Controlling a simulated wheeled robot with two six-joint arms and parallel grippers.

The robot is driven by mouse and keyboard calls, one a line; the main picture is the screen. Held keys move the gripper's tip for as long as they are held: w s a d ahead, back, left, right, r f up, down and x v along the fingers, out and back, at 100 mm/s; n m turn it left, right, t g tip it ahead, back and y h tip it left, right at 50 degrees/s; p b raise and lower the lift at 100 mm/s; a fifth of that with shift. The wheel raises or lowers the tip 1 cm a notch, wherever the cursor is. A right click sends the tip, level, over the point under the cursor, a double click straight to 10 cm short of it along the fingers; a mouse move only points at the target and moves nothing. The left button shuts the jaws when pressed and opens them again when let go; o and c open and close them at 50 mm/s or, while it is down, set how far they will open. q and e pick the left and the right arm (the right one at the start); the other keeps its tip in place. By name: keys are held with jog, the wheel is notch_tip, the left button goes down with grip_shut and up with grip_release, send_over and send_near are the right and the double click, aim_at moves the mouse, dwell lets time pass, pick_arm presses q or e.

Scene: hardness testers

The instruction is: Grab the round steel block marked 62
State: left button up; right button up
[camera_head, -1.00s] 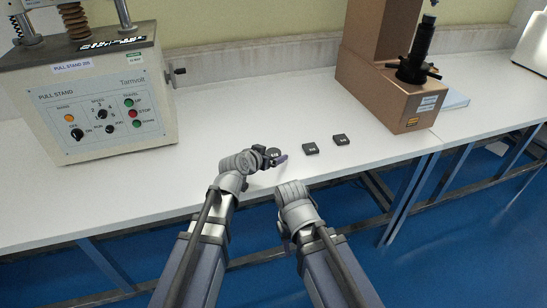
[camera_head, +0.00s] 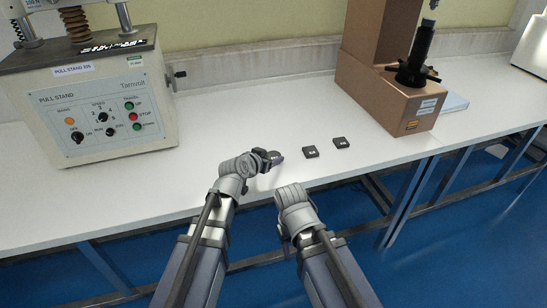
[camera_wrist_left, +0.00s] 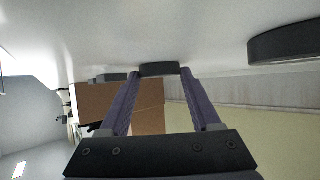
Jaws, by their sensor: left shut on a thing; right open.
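My left gripper (camera_head: 272,158) is shut on a small dark round block (camera_head: 276,155) low over the white bench. In the left wrist view the dark disc (camera_wrist_left: 160,69) sits between the two purple fingertips, at the bench surface. Its white mark is too small to read surely. Another dark round block (camera_wrist_left: 285,45) shows large at the right of the left wrist view. My right gripper (camera_head: 286,236) is open, at the bench's front edge; its fingers are mostly hidden.
The grey pull stand (camera_head: 105,110) stands at the left of the bench (camera_head: 235,105). A brown tester (camera_head: 380,85) with a black column stands at the back right. The bench is clear between them behind the blocks. The front edge is close to my arms.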

pick_arm(q)
jog(key=shift+r, duration=0.1)
grip_shut()
notch_tip(320, 180, up, 10)
jog(key=p, duration=1)
